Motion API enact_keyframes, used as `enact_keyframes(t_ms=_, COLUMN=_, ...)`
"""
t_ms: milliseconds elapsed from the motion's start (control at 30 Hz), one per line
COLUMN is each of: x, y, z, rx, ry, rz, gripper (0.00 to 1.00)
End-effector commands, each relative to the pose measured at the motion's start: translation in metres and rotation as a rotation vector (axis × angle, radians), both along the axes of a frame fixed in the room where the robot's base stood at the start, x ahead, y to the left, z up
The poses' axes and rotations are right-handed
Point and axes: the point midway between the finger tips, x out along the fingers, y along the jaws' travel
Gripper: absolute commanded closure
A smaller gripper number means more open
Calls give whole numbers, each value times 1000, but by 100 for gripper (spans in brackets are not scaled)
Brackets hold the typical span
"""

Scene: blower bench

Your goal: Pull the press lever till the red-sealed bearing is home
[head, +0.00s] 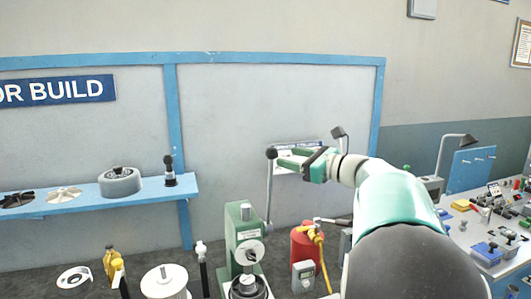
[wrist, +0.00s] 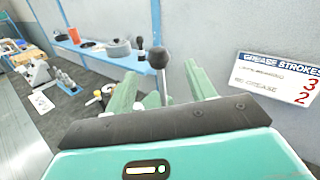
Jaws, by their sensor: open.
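The green press (head: 243,235) stands at the lower middle of the head view. Its grey lever (head: 269,190) rises nearly upright on its right side and ends in a black ball knob (head: 271,153). My gripper (head: 282,159) is open, reaching in from the right with its fingers level with the knob. In the wrist view, the knob (wrist: 158,58) and its rod show between the two green fingers of my gripper (wrist: 163,84), with gaps on both sides. I cannot tell whether a finger touches it. I cannot make out the red-sealed bearing; the press's lower end is cut off.
A blue wall shelf (head: 140,193) holds a grey housing (head: 120,181) and fan-like parts. A red cylinder (head: 304,243) with a yellow hose stands right of the press. A grease sign (wrist: 275,80) hangs on the wall. A cluttered bench (head: 490,225) lies at right.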

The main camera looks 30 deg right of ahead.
Motion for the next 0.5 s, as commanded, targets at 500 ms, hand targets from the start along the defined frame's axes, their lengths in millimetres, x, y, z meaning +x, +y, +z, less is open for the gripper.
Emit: enact_keyframes(t_ms=500, x=81, y=31, z=0, rx=-1, ry=0, rz=3, gripper=45)
